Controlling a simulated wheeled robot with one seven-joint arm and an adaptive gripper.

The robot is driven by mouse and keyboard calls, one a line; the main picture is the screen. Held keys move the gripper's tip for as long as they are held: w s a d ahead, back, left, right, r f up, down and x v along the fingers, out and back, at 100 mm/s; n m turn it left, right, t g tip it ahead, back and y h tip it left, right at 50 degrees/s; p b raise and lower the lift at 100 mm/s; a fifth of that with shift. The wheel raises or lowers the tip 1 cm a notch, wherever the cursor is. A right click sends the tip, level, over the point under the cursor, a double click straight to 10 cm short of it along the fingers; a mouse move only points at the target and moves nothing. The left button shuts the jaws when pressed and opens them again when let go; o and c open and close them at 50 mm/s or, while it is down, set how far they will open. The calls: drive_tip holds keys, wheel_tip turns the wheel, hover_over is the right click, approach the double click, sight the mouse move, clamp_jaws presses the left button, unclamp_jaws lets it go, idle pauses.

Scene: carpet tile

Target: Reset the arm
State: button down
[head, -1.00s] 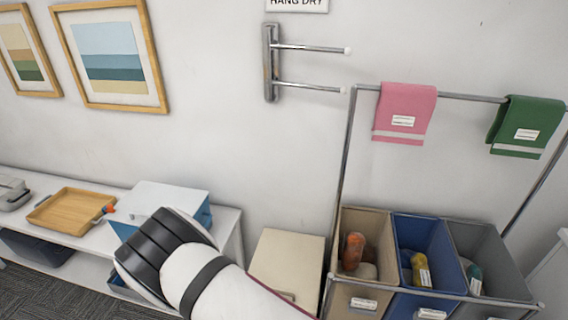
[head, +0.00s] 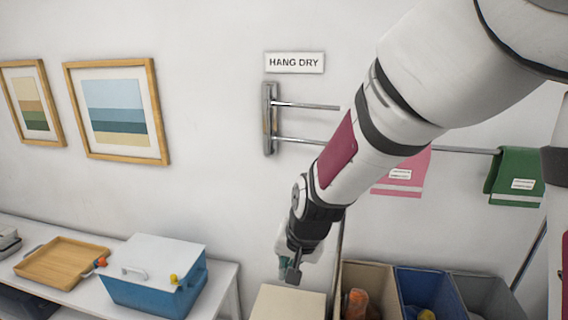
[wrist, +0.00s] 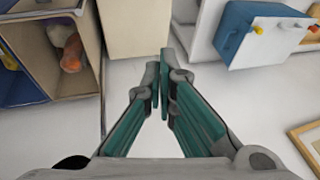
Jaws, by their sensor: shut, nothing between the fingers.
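My gripper (head: 293,272) hangs at the end of my raised arm in the head view, in front of the wall and above a cream box-like cabinet (head: 288,303). In the wrist view my gripper (wrist: 162,65) shows its two green-grey fingers drawn together at the tips. Nothing is between them. The fingers appear clear of the surrounding things. My arm crosses the right half of the head view and hides part of the drying rail and the pink towel (head: 402,178).
A blue cooler with a white lid (head: 155,285) and a wooden tray (head: 62,262) stand on a white shelf (head: 228,275) at left. Sorting bins (head: 432,285) holding items stand at lower right. A wall rack (head: 270,118) and a green towel (head: 515,175) hang behind.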

drive_tip(key=s+d+r+n, duration=0.1)
drive_tip(key=s+d+r, duration=0.7)
drive_tip(key=d+r, duration=0.3)
drive_tip(key=s+d+r+h, duration=0.1)
drive_tip(key=s+d+r, duration=0.2)
drive_tip(key=s, duration=0.3)
drive_tip(key=s+d+r+n+t+h, duration=0.1)
drive_tip(key=s+d+r, duration=0.2)
drive_tip(key=s, duration=0.4)
drive_tip(key=shift+d+t, duration=0.3)
drive_tip(key=shift+d, duration=0.3)
drive_tip(key=shift+r, duration=0.1)
